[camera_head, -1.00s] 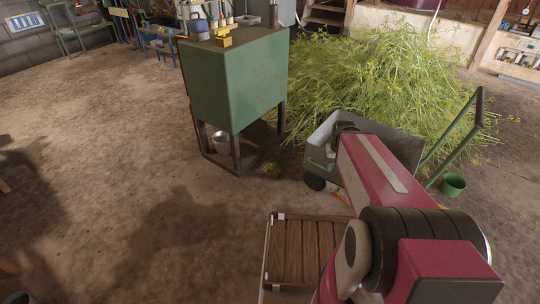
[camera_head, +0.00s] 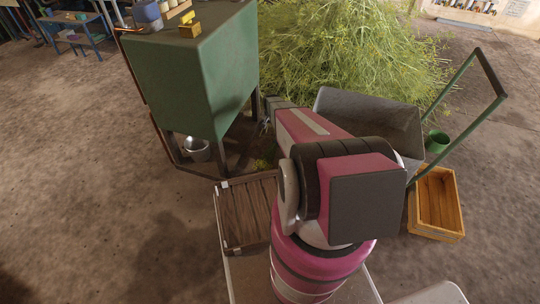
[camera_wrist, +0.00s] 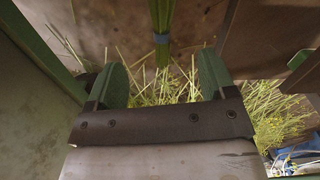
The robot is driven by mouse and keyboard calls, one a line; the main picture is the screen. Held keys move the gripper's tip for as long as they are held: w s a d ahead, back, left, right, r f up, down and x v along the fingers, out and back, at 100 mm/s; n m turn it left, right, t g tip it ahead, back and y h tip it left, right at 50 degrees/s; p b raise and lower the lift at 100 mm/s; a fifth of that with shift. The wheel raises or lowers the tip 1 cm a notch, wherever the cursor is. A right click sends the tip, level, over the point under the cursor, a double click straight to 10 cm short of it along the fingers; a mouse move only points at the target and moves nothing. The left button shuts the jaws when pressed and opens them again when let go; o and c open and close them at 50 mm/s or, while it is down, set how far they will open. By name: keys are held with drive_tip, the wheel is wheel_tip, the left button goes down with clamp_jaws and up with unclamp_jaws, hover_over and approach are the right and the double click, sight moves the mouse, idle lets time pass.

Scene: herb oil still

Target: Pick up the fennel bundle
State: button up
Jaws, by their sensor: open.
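The fennel bundle (camera_wrist: 161,22) shows in the wrist view as a tight sheaf of green stems with a blue band, at the top centre and cut off by the frame edge. My gripper (camera_wrist: 163,64) is open, with its two green fingertips apart. The bundle's lower end shows in the gap beyond the fingertips, and nothing is clamped. In the head view, my gripper is mostly hidden behind my arm, beside the green cabinet. A small green patch (camera_head: 263,163) lies below it there; I cannot tell whether it is the bundle.
The green cabinet (camera_head: 205,60) on dark legs stands left of my arm, with a metal bucket (camera_head: 197,149) under it. A grey cart (camera_head: 370,115) with a green handle stands right, before a large herb heap (camera_head: 345,50). A wooden crate (camera_head: 437,203) is at right.

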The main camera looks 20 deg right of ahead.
drive_tip(key=m, duration=0.2)
hover_over(275, 141)
drive_tip(key=f, duration=1.4)
drive_tip(key=shift+s+a+f, duration=0.1)
drive_tip(key=shift+s+a, duration=0.05)
drive_tip(key=shift+a, duration=0.05)
drive_tip(key=f, duration=1)
drive_tip(key=shift+d+f, duration=0.2)
drive_tip(key=shift+f, duration=0.15)
drive_tip(key=c, duration=1)
